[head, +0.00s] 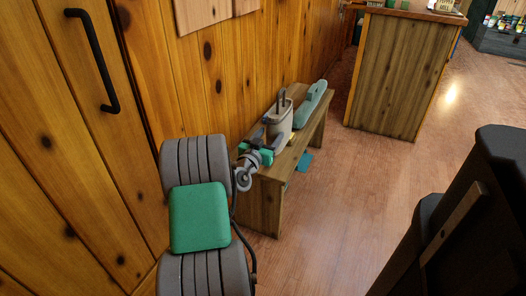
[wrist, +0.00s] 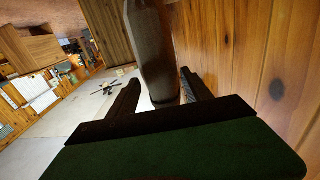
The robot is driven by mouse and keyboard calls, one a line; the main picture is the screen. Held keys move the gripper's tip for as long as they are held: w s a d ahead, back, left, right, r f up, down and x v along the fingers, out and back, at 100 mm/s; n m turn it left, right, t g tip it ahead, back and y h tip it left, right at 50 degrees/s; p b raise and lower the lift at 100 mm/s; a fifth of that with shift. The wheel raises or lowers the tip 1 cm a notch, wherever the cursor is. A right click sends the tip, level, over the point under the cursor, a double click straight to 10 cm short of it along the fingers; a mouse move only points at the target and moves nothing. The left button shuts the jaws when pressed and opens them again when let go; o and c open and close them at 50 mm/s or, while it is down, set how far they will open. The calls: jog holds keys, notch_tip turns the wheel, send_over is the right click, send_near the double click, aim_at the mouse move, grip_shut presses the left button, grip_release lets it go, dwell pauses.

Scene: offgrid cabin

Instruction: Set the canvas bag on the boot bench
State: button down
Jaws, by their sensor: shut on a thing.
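The canvas bag (head: 280,118) is grey-beige and upright, with dark handles on top. In the head view it is over the near half of the wooden boot bench (head: 264,200). I cannot tell whether its base touches the bench top. My gripper (head: 268,136) reaches in from the near left and is shut on the bag; the arm partly hides the bag's lower near side. In the wrist view the bag (wrist: 153,55) stands between the two dark fingers of my gripper (wrist: 160,85).
A long teal object (head: 314,98) lies on the bench's far half. Another flat teal thing (head: 305,161) is on the floor under the bench. The plank wall (head: 240,70) runs close behind the bench. A wooden counter (head: 395,75) stands beyond; open floor lies to the right.

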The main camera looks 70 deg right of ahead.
jog(key=w+d+f+b, duration=0.2)
jog(key=w+f+b, duration=0.1)
jog(key=f, duration=0.5)
jog(key=shift+w+f, duration=0.2)
jog(key=shift+w, duration=0.2)
jog(key=shift+f+b, duration=0.15)
jog(key=shift+b, duration=0.25)
jog(key=shift+c, duration=2.2)
grip_release()
jog(key=shift+a, duration=0.1)
jog(key=w+a+p, duration=0.1)
jog(key=a+p, duration=0.1)
jog(key=a, duration=1)
